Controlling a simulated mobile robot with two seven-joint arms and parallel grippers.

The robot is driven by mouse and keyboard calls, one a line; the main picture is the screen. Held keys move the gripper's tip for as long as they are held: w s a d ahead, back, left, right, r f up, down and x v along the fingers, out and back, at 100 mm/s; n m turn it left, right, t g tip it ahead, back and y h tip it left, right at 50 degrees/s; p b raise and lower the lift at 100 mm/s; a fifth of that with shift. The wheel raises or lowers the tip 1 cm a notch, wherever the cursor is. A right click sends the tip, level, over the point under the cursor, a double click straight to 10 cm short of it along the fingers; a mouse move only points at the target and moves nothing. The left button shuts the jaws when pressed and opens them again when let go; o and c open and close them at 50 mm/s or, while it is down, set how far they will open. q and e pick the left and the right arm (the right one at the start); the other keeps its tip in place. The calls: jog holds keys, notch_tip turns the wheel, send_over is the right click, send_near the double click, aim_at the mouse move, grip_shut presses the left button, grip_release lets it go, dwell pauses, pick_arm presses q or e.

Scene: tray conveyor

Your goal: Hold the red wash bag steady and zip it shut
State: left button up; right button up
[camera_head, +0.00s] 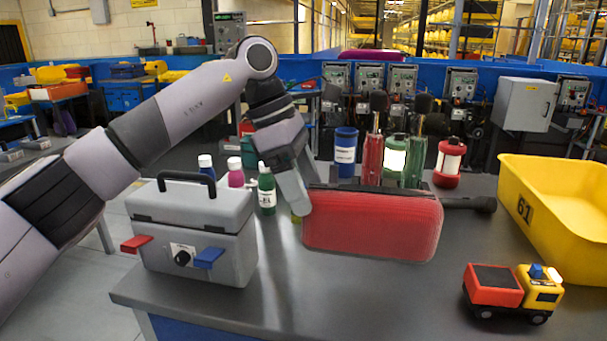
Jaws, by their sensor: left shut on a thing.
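The red wash bag (372,226) is a long rounded red block lying on the grey table. Its top edge shows a dark line, but I cannot tell how far the zip is closed. My left gripper (301,205) comes down at the bag's left end and is shut on it there. The fingertips are partly hidden and small. I cannot make out the zip pull. My right gripper is not in view.
A grey toolbox (195,232) stands left of the bag. Bottles (266,190), a blue tumbler (345,151), lanterns (449,163) and a dark flashlight (470,204) are behind it. A yellow bin (560,205) and toy truck (512,292) are right. The front middle table is clear.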

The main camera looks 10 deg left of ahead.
aim_at(304, 232)
pick_arm(q)
notch_tip(304, 232, down, 3)
jog(key=shift+r+b, duration=0.1)
jog(key=shift+b, duration=0.55)
notch_tip(304, 232, down, 2)
jog(key=shift+f+b, duration=0.25)
jog(key=shift+b, duration=0.35)
jog(key=shift+f+b, duration=0.75)
jog(key=shift+f, duration=0.9)
jog(key=shift+f, duration=0.15)
jog(key=o, duration=1.6)
jog(key=shift+f, duration=0.1)
jog(key=c, duration=1.6)
